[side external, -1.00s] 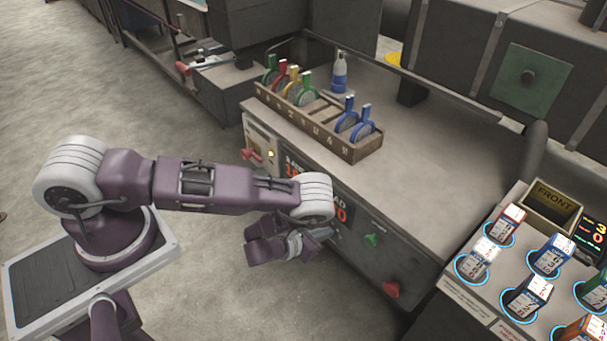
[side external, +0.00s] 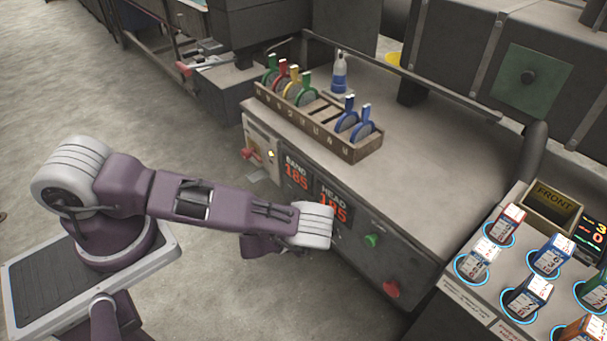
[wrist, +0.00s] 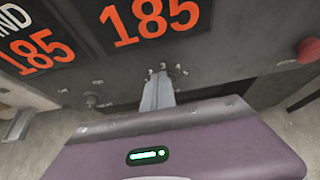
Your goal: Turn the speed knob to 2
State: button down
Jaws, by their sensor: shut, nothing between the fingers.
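The machine's dark front panel (side external: 365,225) faces my arm. In the wrist view, my gripper (wrist: 158,88) is shut, its fingers together and pointing at the panel below the right display. A small arc of pale dial marks (wrist: 165,69) shows just beyond the fingertips. The knob inside this arc is hidden behind my fingers, so its setting cannot be read. I cannot tell whether the fingertips touch it. In the side view, my wrist covers the fingers and this part of the panel.
Two displays, BAND (side external: 296,174) and HEAD (side external: 333,204), each read 185. A green button (side external: 372,241) and a red button (side external: 391,289) sit right of my wrist. Another small knob (wrist: 92,101) is at left in the wrist view. A wooden rack (side external: 360,153) stands on top.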

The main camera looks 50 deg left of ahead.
jog(key=shift+a+f, duration=0.1)
jog(key=shift+a, duration=0.2)
dwell(0.4)
jog(key=s, duration=0.6)
jog(key=shift+r, duration=0.4)
jog(key=shift+a, duration=0.1)
jog(key=shift+w+d+f, duration=0.1)
jog(key=shift+w+d, duration=0.4)
jog(key=shift+w, duration=0.5)
jog(key=shift+w+d+f, duration=0.1)
jog(key=shift+w+d, duration=0.35)
jog(key=shift+w, duration=0.6)
jog(key=shift+w+d, duration=0.5)
jog(key=shift+w, duration=0.5)
jog(key=shift+f, duration=0.2)
